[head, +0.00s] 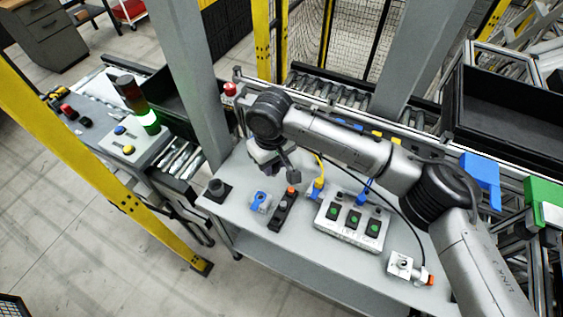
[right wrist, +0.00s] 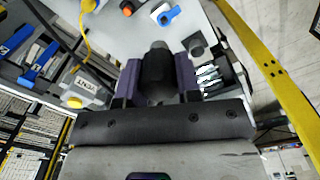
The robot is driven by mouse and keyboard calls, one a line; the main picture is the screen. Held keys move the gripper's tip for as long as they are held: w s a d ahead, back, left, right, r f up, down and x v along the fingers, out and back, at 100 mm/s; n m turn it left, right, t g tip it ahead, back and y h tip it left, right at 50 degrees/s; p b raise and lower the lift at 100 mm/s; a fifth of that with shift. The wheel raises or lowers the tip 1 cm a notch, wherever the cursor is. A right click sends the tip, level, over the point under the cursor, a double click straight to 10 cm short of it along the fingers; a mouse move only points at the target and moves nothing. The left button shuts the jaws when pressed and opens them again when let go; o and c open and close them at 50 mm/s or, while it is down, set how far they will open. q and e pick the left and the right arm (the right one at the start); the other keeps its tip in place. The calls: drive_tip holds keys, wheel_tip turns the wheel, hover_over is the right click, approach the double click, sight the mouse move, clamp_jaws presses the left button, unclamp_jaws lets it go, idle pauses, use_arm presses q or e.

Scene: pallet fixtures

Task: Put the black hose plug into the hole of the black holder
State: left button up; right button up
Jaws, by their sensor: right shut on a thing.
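The black holder (head: 217,190) is a dark square base with a round top, on the left end of the grey table. It also shows in the right wrist view (right wrist: 195,46), beyond and to the right of the fingertips. My right gripper (head: 268,162) is above the table's back left part, behind and to the right of the holder and apart from it. In the right wrist view its purple-grey fingers (right wrist: 157,85) are shut on the black hose plug (right wrist: 157,68), a dark rounded cylinder. The holder's hole is too small to make out clearly. My left gripper is not in view.
On the grey table (head: 300,262), a blue valve (head: 260,203), a black strip with an orange knob (head: 284,208), a yellow plug (head: 318,186) and a green-switch box (head: 350,224) stand right of the holder. A grey post (head: 185,75) rises behind it.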

drive_tip(key=shift+a+f, duration=0.15)
drive_tip(key=shift+f, duration=2.2)
drive_tip(key=shift+f+b, duration=4.4)
drive_tip(key=shift+f, duration=8.35)
drive_tip(key=shift+f, duration=0.1)
drive_tip(key=shift+p, duration=0.3)
drive_tip(key=shift+p, duration=0.35)
drive_tip(key=shift+f, duration=0.25)
